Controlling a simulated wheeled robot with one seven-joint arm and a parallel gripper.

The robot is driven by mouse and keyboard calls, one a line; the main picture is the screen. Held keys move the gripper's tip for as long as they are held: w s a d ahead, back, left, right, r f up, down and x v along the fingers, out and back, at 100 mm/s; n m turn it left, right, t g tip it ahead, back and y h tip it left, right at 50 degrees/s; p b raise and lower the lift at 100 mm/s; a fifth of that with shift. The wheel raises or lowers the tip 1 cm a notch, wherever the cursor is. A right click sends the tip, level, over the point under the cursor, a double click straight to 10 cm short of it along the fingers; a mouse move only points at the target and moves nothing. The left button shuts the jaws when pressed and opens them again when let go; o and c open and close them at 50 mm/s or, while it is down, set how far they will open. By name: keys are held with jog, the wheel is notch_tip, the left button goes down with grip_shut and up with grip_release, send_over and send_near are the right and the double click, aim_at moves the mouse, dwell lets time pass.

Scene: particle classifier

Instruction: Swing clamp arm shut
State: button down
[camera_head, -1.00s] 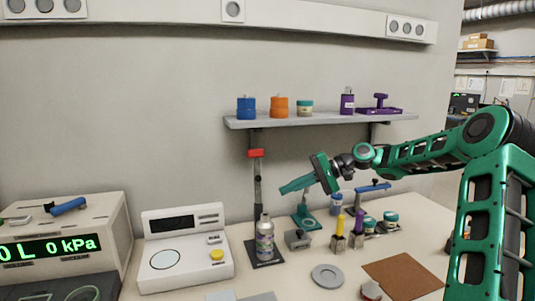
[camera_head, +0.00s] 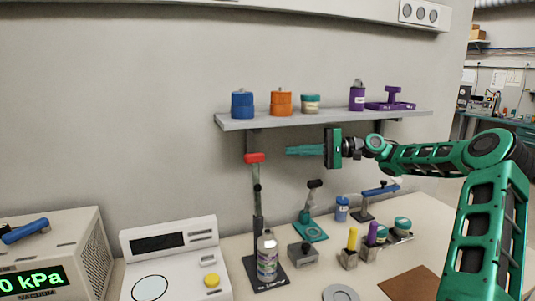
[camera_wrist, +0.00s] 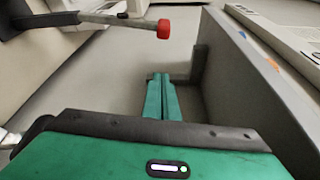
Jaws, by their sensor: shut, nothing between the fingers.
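The likely clamp arm is an upright grey metal rod (camera_head: 256,190) with a red tip (camera_head: 255,158), standing on a dark base (camera_head: 283,283) behind a bottle (camera_head: 267,256). In the wrist view the red tip (camera_wrist: 164,29) is at the top, with its rod running left. My gripper (camera_head: 288,150) is shut and empty, pointing left, just below the shelf and to the right of the red tip. The wrist view shows its fingers (camera_wrist: 160,78) together, with a visible gap to the tip. How the rod is hinged is unclear.
The shelf (camera_head: 320,121) with several jars is just above my fingers. A green-based stand (camera_head: 310,230), a blue-armed stand (camera_head: 380,189) and a grey block (camera_head: 303,253) stand on the bench. A scale (camera_head: 175,262) and a vacuum unit (camera_head: 80,235) are at left.

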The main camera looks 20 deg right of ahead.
jog(key=shift+w, duration=0.1)
jog(key=s+a, duration=0.1)
jog(key=a, duration=0.8)
dwell(0.6)
jog(key=shift+a+r, duration=0.1)
jog(key=shift+a, duration=0.15)
